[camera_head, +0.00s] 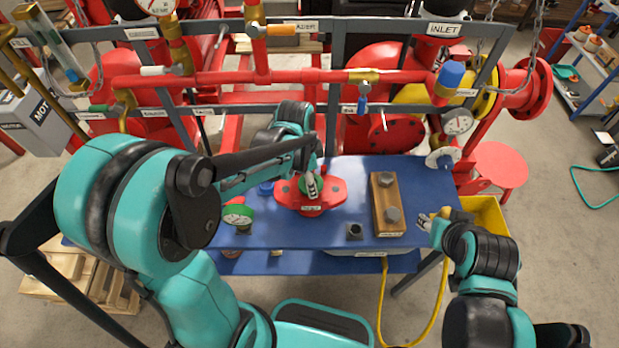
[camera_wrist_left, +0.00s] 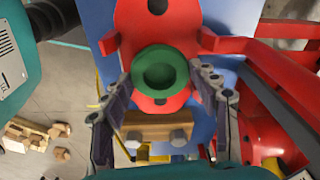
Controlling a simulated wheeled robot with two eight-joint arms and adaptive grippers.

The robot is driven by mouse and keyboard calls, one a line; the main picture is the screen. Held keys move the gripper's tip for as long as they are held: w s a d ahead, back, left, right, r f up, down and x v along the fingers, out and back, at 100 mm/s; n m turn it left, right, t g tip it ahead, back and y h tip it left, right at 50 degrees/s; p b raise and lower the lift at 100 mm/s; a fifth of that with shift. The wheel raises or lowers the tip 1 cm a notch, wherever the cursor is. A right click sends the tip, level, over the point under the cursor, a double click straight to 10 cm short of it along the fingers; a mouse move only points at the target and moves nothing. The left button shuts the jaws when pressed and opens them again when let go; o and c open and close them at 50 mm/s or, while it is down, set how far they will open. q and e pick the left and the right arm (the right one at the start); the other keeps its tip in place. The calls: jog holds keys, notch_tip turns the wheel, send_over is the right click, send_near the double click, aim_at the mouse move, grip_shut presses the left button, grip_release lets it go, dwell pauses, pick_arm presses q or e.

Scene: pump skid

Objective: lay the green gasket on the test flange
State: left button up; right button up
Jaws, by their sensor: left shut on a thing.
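The green gasket (camera_wrist_left: 144,75) is a thick ring between the two fingers of my left gripper (camera_wrist_left: 161,79) in the left wrist view. My left gripper (camera_head: 312,188) is shut on it, one finger at each side. The gasket sits over the middle of the red test flange (camera_wrist_left: 128,22), between its two dark holes. I cannot tell whether it touches the flange. In the head view the red flange (camera_head: 331,193) lies on the blue table, partly covered by my left gripper. My right gripper (camera_head: 432,218) is by the table's right edge; its finger state is unclear.
A wooden block with bolts (camera_head: 384,218) lies right of the flange. A small dark block (camera_head: 354,231) is at the front, and a green-rimmed gauge (camera_head: 237,214) at the left. Red pipes (camera_head: 215,78) cross behind the table. A yellow bin (camera_head: 485,213) stands at the right.

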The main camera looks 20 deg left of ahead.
pick_arm(q)
jog(key=shift+f+b, duration=0.8)
jog(key=shift+f, duration=0.2)
jog(key=o, duration=1.2)
jog(key=shift+r, duration=0.15)
notch_tip(320, 180, up, 12)
jog(key=a, duration=0.1)
jog(key=s+a+f+n+t+b, duration=0.1)
jog(key=s+f+n+t, duration=0.1)
jog(key=s+n, duration=0.3)
jog(key=s+a+f+n+t+y+b, duration=0.1)
jog(key=s+a+f+n+t+b, duration=0.1)
jog(key=s+n+t, duration=0.2)
jog(key=s+n, duration=0.1)
jog(key=n, duration=0.2)
jog(key=shift+a+f+n+t, duration=0.2)
jog(key=shift+f+n+t, duration=0.1)
jog(key=shift+f, duration=0.1)
